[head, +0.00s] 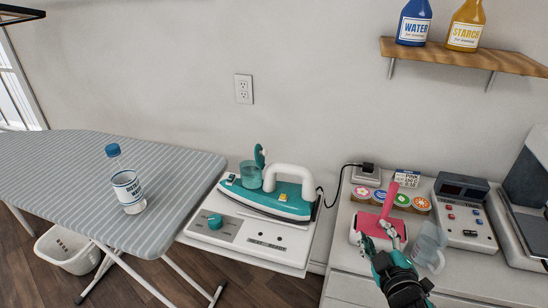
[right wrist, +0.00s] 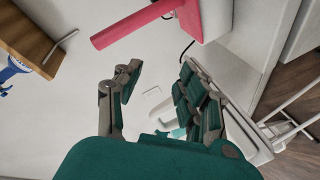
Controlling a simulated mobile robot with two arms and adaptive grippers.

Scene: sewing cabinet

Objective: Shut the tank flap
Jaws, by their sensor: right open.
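A teal and white iron (head: 278,196) rests on a white base (head: 250,236) beside the ironing board. Its clear teal tank (head: 250,174) is near the left end. The teal tank flap (head: 260,156) stands raised above the tank, so it is open. My right gripper (head: 381,238) is open and empty, to the right of the iron and in front of a pink-handled tool, apart from the flap. In the right wrist view its spread fingers (right wrist: 158,72) show, with part of the iron (right wrist: 176,132) beyond them. The flap cannot be made out there. My left gripper is out of view.
The pink-handled tool (head: 390,200) and a clear jug (head: 429,246) stand close to my right gripper on the white cabinet. A control box (head: 464,212) is farther right. A water bottle (head: 126,184) stands on the striped ironing board (head: 60,170). A wooden shelf (head: 465,58) hangs above.

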